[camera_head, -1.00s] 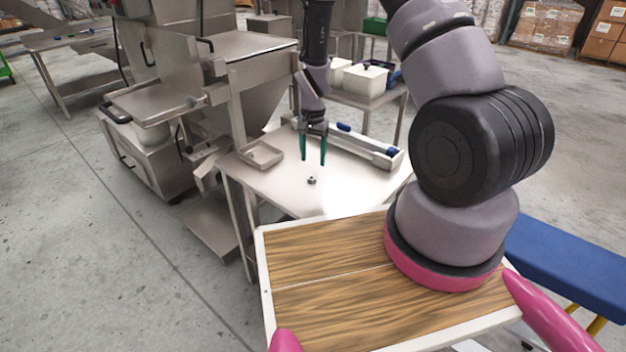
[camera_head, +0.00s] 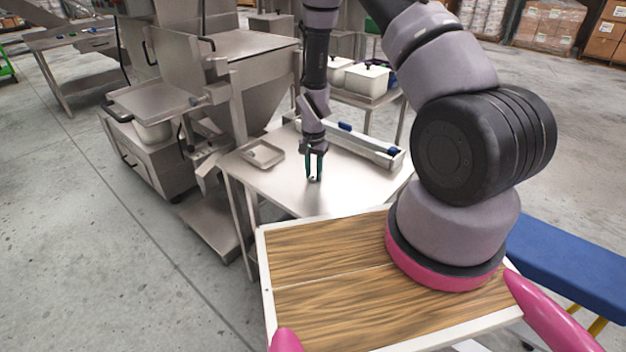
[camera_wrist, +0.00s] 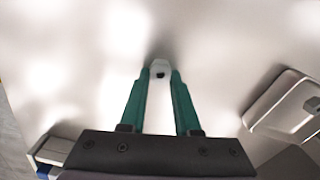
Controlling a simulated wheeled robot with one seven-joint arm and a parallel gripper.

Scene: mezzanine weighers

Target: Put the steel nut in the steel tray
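The steel nut (camera_wrist: 160,69) is a small grey piece at the tips of my gripper in the wrist view. It also shows low between the fingers in the head view (camera_head: 313,179). My gripper (camera_head: 314,177) points down at the steel table, its green fingers closed in on the nut from both sides, at or just above the tabletop. In the wrist view, the fingertips (camera_wrist: 162,74) meet the nut's sides. The steel tray (camera_head: 263,154) is shallow and lies on the table to the left of my gripper; part of it shows at the right in the wrist view (camera_wrist: 262,108).
A long metal fixture with blue ends (camera_head: 365,147) lies along the table's back. A steel hopper machine (camera_head: 255,85) stands at the left. The table between nut and tray is clear.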

